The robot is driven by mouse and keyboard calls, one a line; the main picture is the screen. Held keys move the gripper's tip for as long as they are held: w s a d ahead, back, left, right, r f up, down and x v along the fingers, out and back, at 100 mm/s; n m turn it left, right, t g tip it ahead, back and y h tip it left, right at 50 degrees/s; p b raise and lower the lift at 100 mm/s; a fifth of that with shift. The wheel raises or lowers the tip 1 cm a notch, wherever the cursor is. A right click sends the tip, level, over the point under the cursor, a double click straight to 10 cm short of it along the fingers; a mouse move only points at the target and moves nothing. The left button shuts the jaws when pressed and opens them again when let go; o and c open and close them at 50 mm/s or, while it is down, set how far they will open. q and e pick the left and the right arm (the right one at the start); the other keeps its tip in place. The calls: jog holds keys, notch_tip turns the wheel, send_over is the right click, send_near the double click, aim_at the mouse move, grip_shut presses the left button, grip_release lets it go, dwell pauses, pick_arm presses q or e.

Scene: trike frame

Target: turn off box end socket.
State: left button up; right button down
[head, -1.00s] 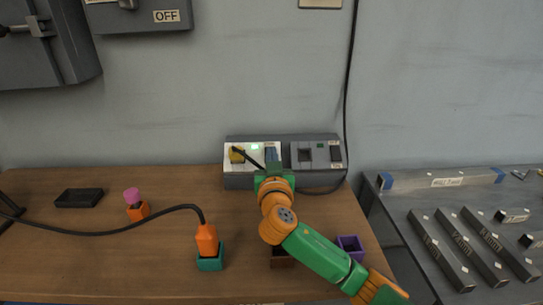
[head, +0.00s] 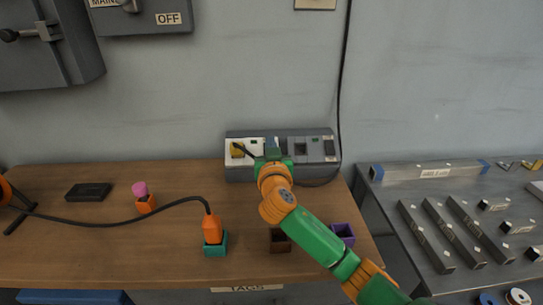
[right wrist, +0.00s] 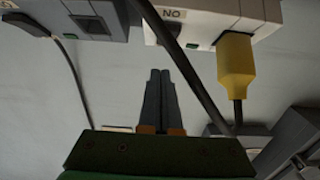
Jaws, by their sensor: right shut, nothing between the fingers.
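The grey socket box (head: 333,172) stands at the back of the bench against the wall. Its left, white-faced socket holds a yellow plug (head: 237,150), which also shows in the right wrist view (right wrist: 236,65). That socket's blue-grey rocker switch (head: 271,146) is partly behind my gripper. In the right wrist view an upside-down ON label (right wrist: 173,14) and a dark green indicator (right wrist: 191,45) show on the white face. My right gripper (head: 272,158) is in front of the box, below the switch; its fingers (right wrist: 161,75) are shut and empty. Whether they touch the box is unclear. My left gripper is out of view.
An orange plug (head: 212,226) sits in a teal holder, its black cable running left. An orange holder with a pink piece (head: 141,189), a brown box (head: 280,241) and a purple box (head: 342,234) stand on the bench. A metal table (head: 390,196) with bars is right.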

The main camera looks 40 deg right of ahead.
pick_arm(q)
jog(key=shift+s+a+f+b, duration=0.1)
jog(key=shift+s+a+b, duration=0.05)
jog(key=shift+b, duration=0.45)
pick_arm(e)
jog(key=r+v, duration=0.2)
jog(key=v, duration=0.8)
jog(key=shift+r, duration=0.2)
jog(key=shift+s+a, duration=0.1)
